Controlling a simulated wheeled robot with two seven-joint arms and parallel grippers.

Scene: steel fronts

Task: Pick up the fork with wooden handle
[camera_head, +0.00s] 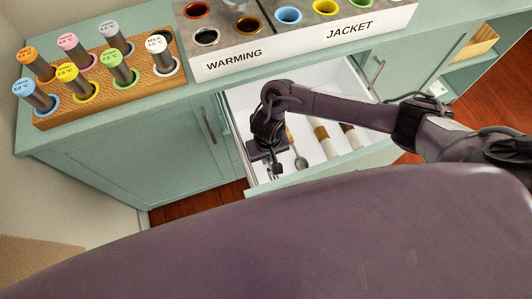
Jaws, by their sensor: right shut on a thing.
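My right gripper (266,154) reaches down into the open drawer (240,130) from the right, at the drawer's left end. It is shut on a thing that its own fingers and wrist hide. I cannot make out the fork with wooden handle for certain. A utensil with a brown handle and a grey, spoon-like end (301,162) lies just right of the gripper, partly covered by my arm. My left gripper is not in view.
Two brown-and-white items (326,142) lie farther right in the drawer. The counter above holds a wooden rack (100,104) of labelled tubes and a box (310,46) marked WARMING and JACKET. The drawer's front panel (325,167) and side walls bound my gripper.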

